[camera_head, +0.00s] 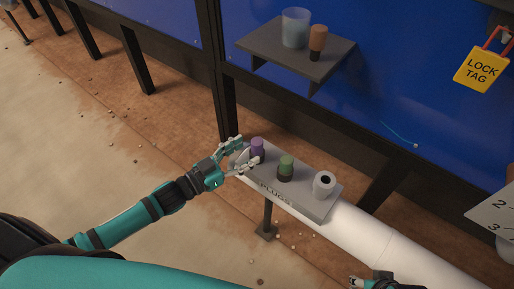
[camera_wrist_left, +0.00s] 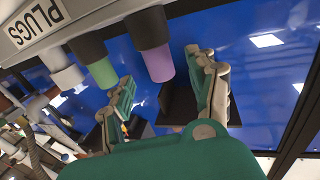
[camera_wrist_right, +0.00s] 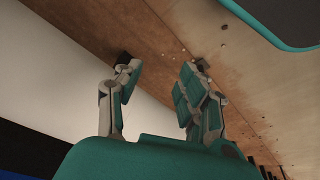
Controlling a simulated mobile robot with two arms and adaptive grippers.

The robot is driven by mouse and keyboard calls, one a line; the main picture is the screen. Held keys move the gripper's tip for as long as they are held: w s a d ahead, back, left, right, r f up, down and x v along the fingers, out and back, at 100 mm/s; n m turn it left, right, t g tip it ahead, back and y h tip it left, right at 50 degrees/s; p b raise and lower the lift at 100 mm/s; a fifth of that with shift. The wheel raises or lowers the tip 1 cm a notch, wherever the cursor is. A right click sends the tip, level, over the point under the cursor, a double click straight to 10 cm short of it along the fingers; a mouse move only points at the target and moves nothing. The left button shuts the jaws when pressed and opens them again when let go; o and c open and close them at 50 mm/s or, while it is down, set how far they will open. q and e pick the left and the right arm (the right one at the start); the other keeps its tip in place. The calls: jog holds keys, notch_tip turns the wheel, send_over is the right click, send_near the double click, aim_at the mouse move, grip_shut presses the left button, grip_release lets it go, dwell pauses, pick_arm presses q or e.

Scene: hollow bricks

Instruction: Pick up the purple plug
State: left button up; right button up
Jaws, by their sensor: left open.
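The purple plug (camera_head: 257,146) with a dark base stands upright at the left end of the grey "PLUGS" shelf (camera_head: 316,206). In the left wrist view the purple plug (camera_wrist_left: 158,64) shows between the two fingers. My left gripper (camera_head: 247,152) is open, with its fingers on either side of the plug; I cannot tell whether either finger touches it. My right gripper (camera_wrist_right: 158,75) is open and empty in the right wrist view, away from the plugs. Only its tip shows at the bottom of the head view.
A green plug (camera_head: 286,166) and a white plug (camera_head: 324,184) stand to the right on the same shelf. A white pipe (camera_head: 365,235) runs beside it. Above, a dark shelf (camera_head: 280,60) holds a bluish cup (camera_head: 295,28) and an orange plug (camera_head: 318,38). A yellow lock tag (camera_head: 481,70) hangs right.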

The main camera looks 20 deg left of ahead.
aim_at(252, 148)
pick_arm(q)
jog(key=shift+b+x, duration=0.45)
jog(key=shift+x, duration=1.95)
pick_arm(e)
jog(key=shift+v, duration=1.85)
pick_arm(q)
jog(key=shift+f, duration=0.1)
grip_shut()
